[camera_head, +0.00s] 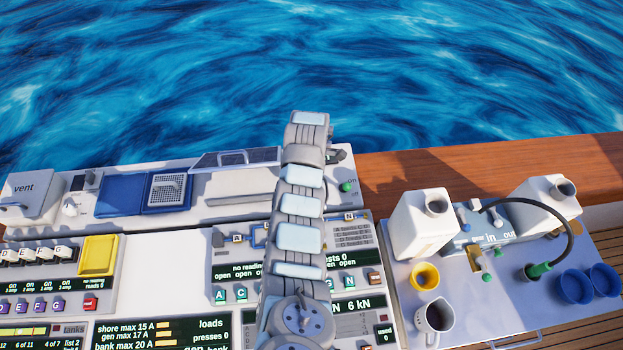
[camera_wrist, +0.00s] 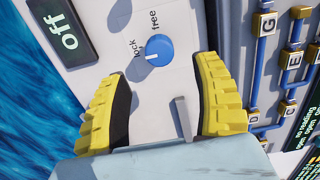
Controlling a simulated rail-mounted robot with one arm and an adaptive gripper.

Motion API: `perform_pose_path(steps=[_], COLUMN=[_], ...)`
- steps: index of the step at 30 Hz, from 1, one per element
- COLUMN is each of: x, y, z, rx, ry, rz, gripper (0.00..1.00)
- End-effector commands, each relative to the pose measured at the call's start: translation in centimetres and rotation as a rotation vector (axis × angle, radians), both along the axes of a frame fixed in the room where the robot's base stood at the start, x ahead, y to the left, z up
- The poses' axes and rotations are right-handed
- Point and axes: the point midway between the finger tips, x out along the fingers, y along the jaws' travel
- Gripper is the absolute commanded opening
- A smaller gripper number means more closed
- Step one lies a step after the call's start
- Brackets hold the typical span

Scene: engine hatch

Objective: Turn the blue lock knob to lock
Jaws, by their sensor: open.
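The blue lock knob (camera_wrist: 158,50) shows in the wrist view on a white panel, between and just beyond my fingertips. It is round, with a short white mark on its lower left side. The word "lock" is printed to its left and "free" above it. I cannot tell exactly which word the mark lines up with. My gripper (camera_wrist: 165,70) is open, its yellow ribbed fingers spread on either side of the knob with nothing between them. I see no contact with the knob. In the head view, my arm hides the knob and the gripper.
A dark "off" display (camera_wrist: 66,32) lies left of the knob. A grey upright tab (camera_wrist: 184,118) stands between the fingers, nearer my wrist. Blue rails with lettered blocks (camera_wrist: 262,50) lie to the right. In the head view, white jugs (camera_head: 425,222) and cups stand on the right.

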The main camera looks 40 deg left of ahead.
Motion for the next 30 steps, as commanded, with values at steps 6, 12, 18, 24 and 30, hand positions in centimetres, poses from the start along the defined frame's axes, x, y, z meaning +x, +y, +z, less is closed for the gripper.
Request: perform_pose_path(steps=[6,12,18,24,30], x=[0.1,0.0,0.0,0.0,0.0], y=[0.0,0.0,0.0,0.0,0.0], z=[2.9,4.4,4.7,4.7,4.7], rx=[0.001,0.001,0.0,0.0,0.0], ry=[-0.003,-0.001,0.0,0.0,0.0], rz=[0.0,0.0,0.0,0.0,0.0], gripper=[0.65,0.65,0.65,0.65,0.65])
